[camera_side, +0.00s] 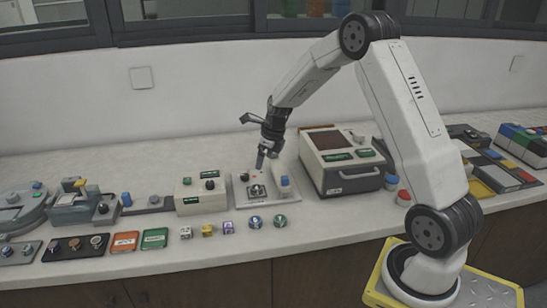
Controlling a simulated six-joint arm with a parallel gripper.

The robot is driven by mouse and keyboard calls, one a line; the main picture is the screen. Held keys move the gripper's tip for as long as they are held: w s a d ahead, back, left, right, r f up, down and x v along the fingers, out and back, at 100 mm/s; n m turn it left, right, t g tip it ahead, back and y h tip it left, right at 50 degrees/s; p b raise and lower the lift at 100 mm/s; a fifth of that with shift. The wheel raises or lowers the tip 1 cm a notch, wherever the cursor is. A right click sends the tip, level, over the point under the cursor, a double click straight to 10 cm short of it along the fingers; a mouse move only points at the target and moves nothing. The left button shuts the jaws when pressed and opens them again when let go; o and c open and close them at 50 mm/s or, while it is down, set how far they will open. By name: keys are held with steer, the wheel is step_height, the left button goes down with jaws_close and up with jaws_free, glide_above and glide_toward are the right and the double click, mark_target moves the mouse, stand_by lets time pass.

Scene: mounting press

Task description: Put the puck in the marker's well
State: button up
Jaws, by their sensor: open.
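My gripper (262,162) is open and points down above a light grey plate unit (245,198) in the middle of the bench. Under the fingertips a small dark round fitting (257,190) sits on that plate. A blue-topped part (285,184) stands at its right. Two round discs lie in front of the plate: a bluish one (255,222) and a greenish one (280,221). I cannot tell which thing is the puck or which is the marker's well; the details are too small. I see nothing between the fingers.
A boxy white machine (350,185) with a dark red top stands right of the plate. A cream control box (200,198) stands left. Small cubes (207,230), an orange tile (124,242) and a green tile (154,238) line the front.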

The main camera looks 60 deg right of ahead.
steer(key=s+a+r+n, duration=0.1)
steer(key=s+a+n, duration=0.8)
steer(key=n, duration=0.8)
steer(key=s+a+r+n, duration=0.1)
steer(key=s+a+n, duration=0.9)
steer(key=n, duration=0.7)
steer(key=shift+s+a, duration=0.3)
steer(key=shift+a, duration=0.25)
